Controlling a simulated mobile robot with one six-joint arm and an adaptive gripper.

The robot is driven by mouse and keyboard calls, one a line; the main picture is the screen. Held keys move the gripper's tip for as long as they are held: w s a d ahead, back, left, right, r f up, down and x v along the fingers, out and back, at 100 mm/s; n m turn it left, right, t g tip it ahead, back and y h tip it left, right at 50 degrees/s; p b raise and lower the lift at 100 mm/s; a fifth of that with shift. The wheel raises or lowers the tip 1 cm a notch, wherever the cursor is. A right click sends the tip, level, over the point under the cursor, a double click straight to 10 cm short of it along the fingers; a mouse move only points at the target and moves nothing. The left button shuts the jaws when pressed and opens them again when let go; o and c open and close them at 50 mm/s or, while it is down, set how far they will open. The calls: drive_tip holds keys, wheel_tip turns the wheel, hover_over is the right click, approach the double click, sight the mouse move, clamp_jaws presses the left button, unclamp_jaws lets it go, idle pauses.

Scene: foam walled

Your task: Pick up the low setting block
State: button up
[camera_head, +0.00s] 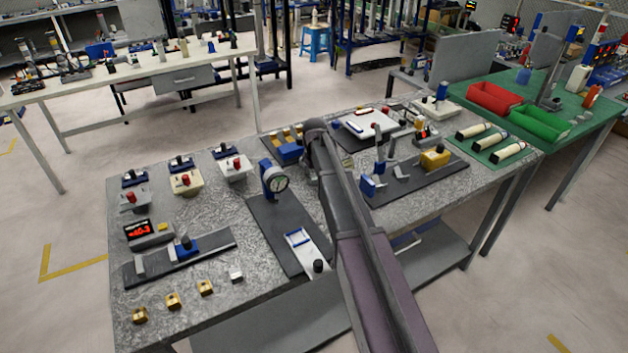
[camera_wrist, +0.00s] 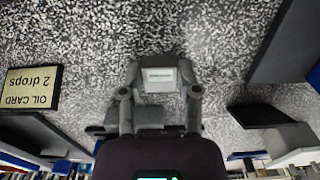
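In the wrist view a small light-grey block with a pale label (camera_wrist: 160,79) sits between the two fingers of my gripper (camera_wrist: 160,73). The label is too small to read, so I cannot confirm that it is the low setting block. The fingers are drawn in on both sides of the block, and no clear gap shows. I cannot tell whether the block rests on the speckled tabletop or is just above it. In the head view my arm hides the gripper and this block.
An oil card (camera_wrist: 32,88) lies left in the wrist view. In the head view the speckled table (camera_head: 215,215) holds a dial gauge stand (camera_head: 273,181), a red digital display (camera_head: 140,229), a small silver block (camera_head: 236,275) and a dark mat (camera_head: 425,181) with fixtures.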

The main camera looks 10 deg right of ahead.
clamp_jaws()
drive_tip(key=shift+r, duration=0.1)
wheel_tip(320, 180, up, 3)
drive_tip(key=p, duration=0.3)
drive_tip(key=shift+f, duration=0.2)
drive_tip(key=s, duration=0.5)
drive_tip(key=s+d+r+p, duration=0.1)
drive_tip(key=s, duration=0.4)
drive_tip(key=s+r+p, duration=0.1)
drive_tip(key=s, duration=0.5)
drive_tip(key=shift+d+r, duration=0.1)
drive_tip(key=shift+d, duration=0.3)
drive_tip(key=shift+w, duration=0.1)
drive_tip(key=shift+d, duration=0.15)
